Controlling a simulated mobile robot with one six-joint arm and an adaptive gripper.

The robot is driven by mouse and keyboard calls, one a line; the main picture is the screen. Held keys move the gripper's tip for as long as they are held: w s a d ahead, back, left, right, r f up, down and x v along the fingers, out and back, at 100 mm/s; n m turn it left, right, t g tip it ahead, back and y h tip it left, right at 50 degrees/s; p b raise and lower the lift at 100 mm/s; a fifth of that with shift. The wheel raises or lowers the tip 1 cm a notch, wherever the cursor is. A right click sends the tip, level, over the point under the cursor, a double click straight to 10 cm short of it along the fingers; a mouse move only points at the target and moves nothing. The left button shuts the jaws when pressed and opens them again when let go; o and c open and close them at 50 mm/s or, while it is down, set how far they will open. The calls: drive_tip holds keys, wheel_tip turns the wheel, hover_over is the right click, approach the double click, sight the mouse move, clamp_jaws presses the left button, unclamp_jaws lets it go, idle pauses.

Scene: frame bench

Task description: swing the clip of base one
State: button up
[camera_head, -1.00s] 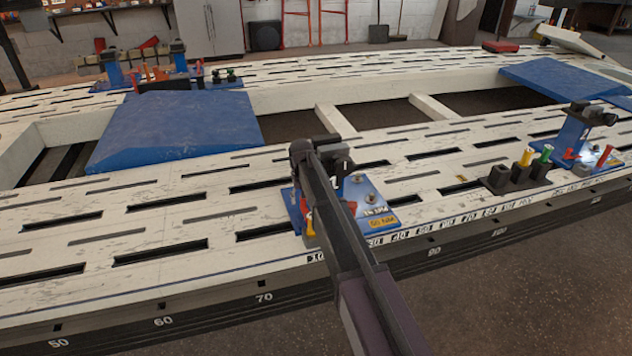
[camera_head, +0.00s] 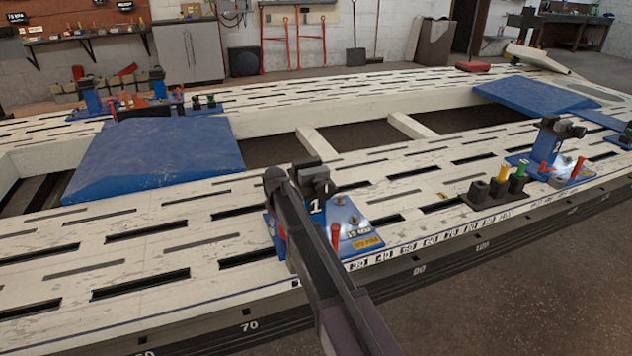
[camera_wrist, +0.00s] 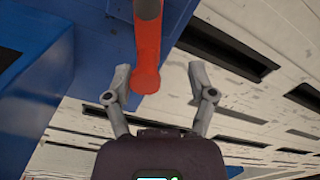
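Base one (camera_head: 346,222) is a blue clamp base marked "1" on the white bench, mid-frame in the head view. A red handle (camera_head: 335,235) shows at its front, beside my dark arm, which covers part of the base. In the wrist view a rounded orange-red handle (camera_wrist: 147,45), likely the clip, comes down from the top over the blue base. My gripper (camera_wrist: 158,80) is open, with one finger on each side of the handle's lower end. Gaps show at both sides, the right one wider. I cannot tell if the handle lies fully between the fingertips in depth.
Another blue base (camera_head: 560,145) stands at the right, with a dark holder (camera_head: 490,192) of coloured pieces near it. A blue ramp (camera_head: 155,150) lies at left. Slots cut the white bench top (camera_head: 130,225). Tall clamp parts (camera_wrist: 40,75) stand left of the fingers.

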drive_tip(key=n, duration=0.1)
drive_tip(key=s+n, duration=0.1)
drive_tip(key=n, duration=0.2)
drive_tip(key=shift+s+a, duration=0.35)
drive_tip(key=shift+a, duration=0.05)
drive_tip(key=s+n, duration=0.1)
drive_tip(key=n, duration=0.1)
drive_tip(key=s+n, duration=0.1)
drive_tip(key=n, duration=0.1)
drive_tip(key=shift+n, duration=0.4)
wheel_tip(320, 180, up, 14)
drive_tip(key=p, duration=1.4)
drive_tip(key=s+d+r+m+p, duration=0.7)
drive_tip(key=s+d+r+p, duration=0.3)
drive_tip(key=d+r+p, duration=0.2)
drive_tip(key=shift+m, duration=0.3)
